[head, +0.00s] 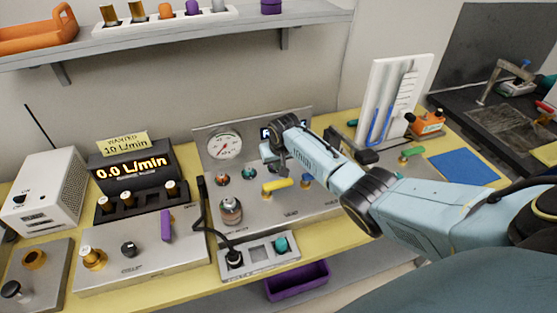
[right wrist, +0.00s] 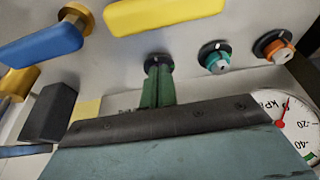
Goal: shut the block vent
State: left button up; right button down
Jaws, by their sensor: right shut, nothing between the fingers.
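A steel panel (head: 300,207) stands on the bench with a yellow lever handle (head: 277,186) and a blue handle (head: 307,181). The yellow lever (right wrist: 165,13) and blue lever (right wrist: 40,45) fill the top of the right wrist view. The lettering is too small to read, so I cannot tell which part is the block vent. My right gripper (head: 283,163) is above and behind the yellow lever in the head view. In the wrist view its shut fingers (right wrist: 157,75) point at the panel, apart from both levers. My left gripper is not in view.
A gauge (head: 224,147), a teal knob (head: 249,175) and an orange knob (head: 222,179) are on the panel. A steel block (head: 140,262) with a purple lever (head: 166,226) is at left. A flow display (head: 131,172) reads 0.0 L/min. A purple tray (head: 297,283) is below.

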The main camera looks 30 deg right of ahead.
aim_at(278, 186)
jog(key=shift+s+a+f+p, duration=0.15)
jog(key=shift+s+f+p, duration=0.05)
jog(key=shift+s+p, duration=0.45)
jog(key=shift+s+a+p, duration=0.15)
jog(key=shift+s+p, duration=0.3)
jog(key=shift+s, duration=0.35)
jog(key=shift+s+a, duration=0.15)
jog(key=shift+s, duration=0.3)
